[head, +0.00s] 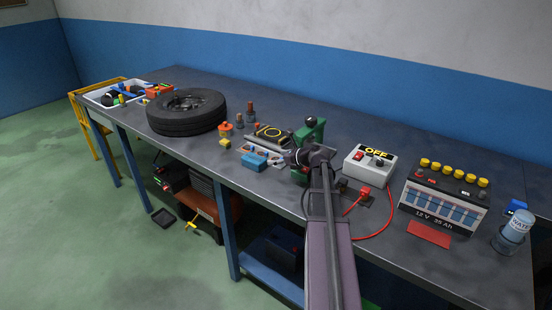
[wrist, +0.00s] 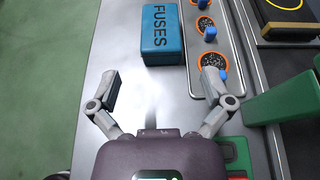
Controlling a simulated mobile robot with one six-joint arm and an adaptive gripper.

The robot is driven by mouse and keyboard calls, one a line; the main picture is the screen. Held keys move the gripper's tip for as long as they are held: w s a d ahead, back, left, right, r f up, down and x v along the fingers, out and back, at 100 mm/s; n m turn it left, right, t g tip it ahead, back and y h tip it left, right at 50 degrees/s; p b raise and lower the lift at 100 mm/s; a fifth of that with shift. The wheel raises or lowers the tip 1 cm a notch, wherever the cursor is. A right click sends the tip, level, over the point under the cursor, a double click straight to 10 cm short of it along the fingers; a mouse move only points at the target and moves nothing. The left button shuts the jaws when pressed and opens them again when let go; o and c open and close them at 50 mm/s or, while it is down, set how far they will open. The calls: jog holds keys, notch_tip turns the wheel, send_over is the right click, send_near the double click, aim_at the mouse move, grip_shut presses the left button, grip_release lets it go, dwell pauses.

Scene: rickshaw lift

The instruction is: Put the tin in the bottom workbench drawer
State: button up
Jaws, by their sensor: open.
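The tin is a blue box marked FUSES (wrist: 162,35), lying closed on the grey bench top. In the head view the blue tin (head: 262,159) is near the bench's front edge, left of my gripper (head: 298,157). In the wrist view my gripper (wrist: 162,88) is open and empty, its fingers spread wider than the tin. The tin lies ahead of the fingertips, not between them. I cannot make out the bottom workbench drawer in either view.
A metal tray with orange-ringed round cups (wrist: 213,60) lies right beside the tin. A green block (wrist: 284,95) stands right of my gripper. A tyre (head: 187,112), a switch box (head: 368,165) and a battery (head: 441,197) stand on the workbench (head: 430,262). The floor in front is mostly clear.

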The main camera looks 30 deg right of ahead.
jog(key=a+f+n+g, duration=0.1)
jog(key=a+n, duration=0.1)
jog(key=a, duration=0.1)
jog(key=a+f+n+g, duration=0.1)
jog(key=a+n, duration=0.1)
jog(key=a, duration=0.2)
jog(key=s+a+f+n+g+y, duration=0.1)
jog(key=a+n, duration=0.1)
jog(key=a, duration=0.1)
jog(key=shift+a+f+n, duration=0.2)
jog(key=shift+a+n, duration=0.1)
jog(key=shift+n, duration=0.1)
jog(key=s+a+f+n+g+h, duration=0.2)
jog(key=s+a+f+n+g, duration=0.2)
jog(key=s+a+n, duration=0.4)
jog(key=s+a+f+n+g+h, duration=0.3)
jog(key=s+a+n, duration=0.6)
jog(key=a+n, duration=0.6)
jog(key=shift+a+f+n+g+h, duration=0.35)
jog(key=shift+f+n+g, duration=0.2)
jog(key=shift+n+g, duration=0.7)
jog(key=c, duration=0.6)
